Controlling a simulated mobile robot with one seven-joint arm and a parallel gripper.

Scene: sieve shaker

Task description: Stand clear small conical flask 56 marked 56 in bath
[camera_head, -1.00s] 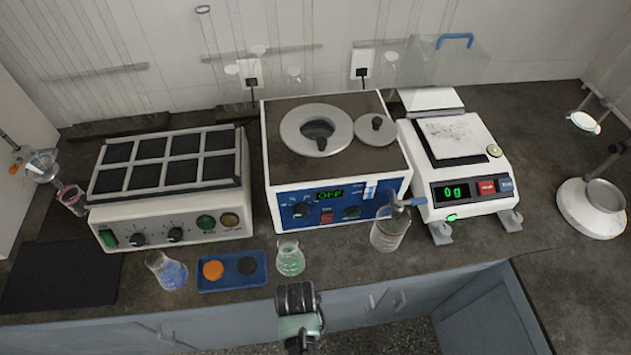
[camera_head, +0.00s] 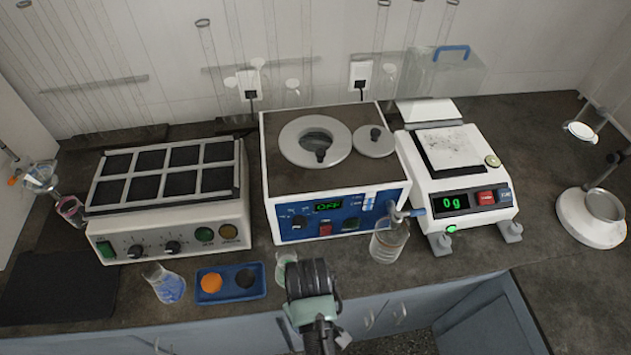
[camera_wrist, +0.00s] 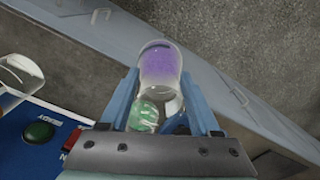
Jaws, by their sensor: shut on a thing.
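My gripper (camera_wrist: 160,110) is shut on a clear small flask (camera_wrist: 160,65) with purple contents. In the wrist view the flask shows between the blue fingers; I cannot read any mark on it. In the head view my gripper (camera_head: 312,285) is at the counter's front edge and mostly hides the held flask. The bath (camera_head: 280,200) is the white box with a blue front panel and a display. Its round top opening (camera_head: 316,137) sits within a grey ring, with a black knob at its near side. A grey knobbed lid (camera_head: 374,142) lies right of the ring.
A flask with green contents (camera_head: 284,268) stands behind my gripper, partly hidden. A flask with blue contents (camera_head: 165,285) and a blue tray (camera_head: 232,294) stand to the left. A glass vessel (camera_head: 387,245) stands at the bath's right front corner, beside the balance (camera_head: 470,205).

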